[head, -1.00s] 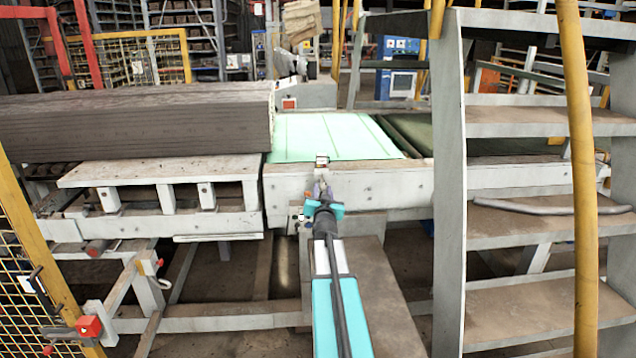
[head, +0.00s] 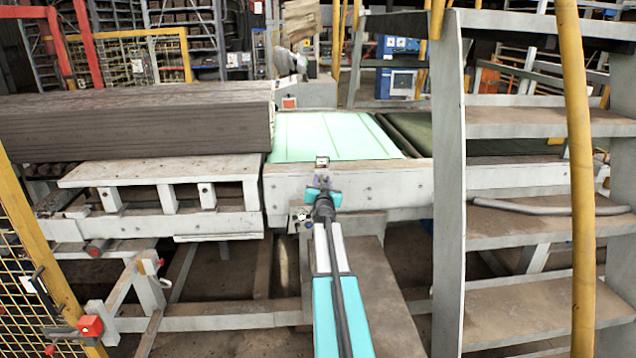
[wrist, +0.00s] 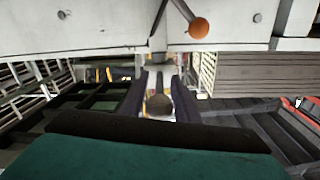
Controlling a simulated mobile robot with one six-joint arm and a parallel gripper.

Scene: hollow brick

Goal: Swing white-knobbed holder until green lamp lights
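My gripper (head: 323,179) is just in front of the white beam, at the end of the teal and white arm in the head view. In the wrist view its dark fingers (wrist: 158,85) stand apart. A round grey-brown piece (wrist: 158,105) shows between them near their bases; I cannot tell if it is a knob or part of my gripper, or if it touches them. A small white-fronted fitting (head: 322,162) sits at the beam's top edge, just above the fingertips. An orange ball knob (wrist: 199,28) on a rod shows in the wrist view. I cannot make out a white knob or a lit green lamp.
The white beam (head: 385,187) runs behind my gripper, below a pale green belt (head: 330,137). Steps (head: 530,218) and a yellow rail (head: 582,200) stand right. A yellow mesh guard (head: 22,270) stands front left.

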